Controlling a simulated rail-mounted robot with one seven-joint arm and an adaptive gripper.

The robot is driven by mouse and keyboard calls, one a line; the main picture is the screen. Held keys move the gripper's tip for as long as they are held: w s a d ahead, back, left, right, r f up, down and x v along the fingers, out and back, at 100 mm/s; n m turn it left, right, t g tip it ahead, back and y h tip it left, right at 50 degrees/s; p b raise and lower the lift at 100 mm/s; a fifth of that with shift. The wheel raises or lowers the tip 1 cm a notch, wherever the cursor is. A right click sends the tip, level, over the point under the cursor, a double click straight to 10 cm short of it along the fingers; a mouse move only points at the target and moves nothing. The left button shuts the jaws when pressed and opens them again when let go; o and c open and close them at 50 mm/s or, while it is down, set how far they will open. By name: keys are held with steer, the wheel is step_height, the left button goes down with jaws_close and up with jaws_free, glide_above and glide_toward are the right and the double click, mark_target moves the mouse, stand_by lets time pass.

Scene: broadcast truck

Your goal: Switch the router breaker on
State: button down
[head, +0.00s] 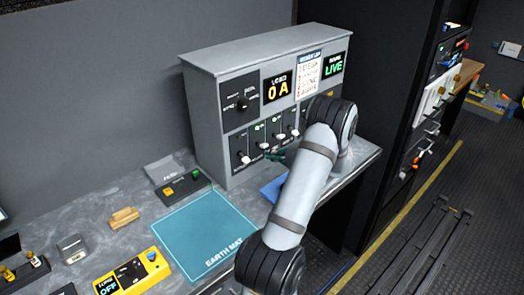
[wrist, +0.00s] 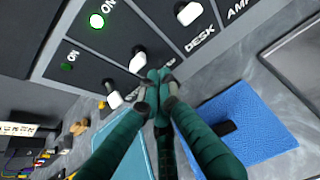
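The grey breaker panel (head: 213,125) stands on the bench with a row of white-tipped breaker levers. In the wrist view, three levers show: one above the DESK label (wrist: 188,12), a middle one (wrist: 139,60) and a lower-left one (wrist: 114,99). The middle one's green lamp (wrist: 97,20) is bright; the lower-left one's lamp (wrist: 67,66) is dimmer. I cannot read a ROUTER label; my fingers cover the labels beneath these two levers. My gripper (wrist: 158,76) has its teal fingertips together, empty, just below the middle lever. In the head view, my gripper (head: 275,156) is partly hidden by my arm.
A teal earth mat (head: 205,228) lies on the bench. A blue pad (wrist: 250,120) with a black item lies below my gripper.

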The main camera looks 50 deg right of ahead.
steer(key=shift+d, duration=0.1)
steer(key=shift+r+p, duration=0.6)
steer(key=shift+r, duration=0.25)
steer(key=shift+r, duration=0.1)
steer(key=r+p+v, duration=0.1)
steer(key=p+v, duration=0.3)
steer(key=v, duration=0.5)
steer(key=shift+r, duration=0.4)
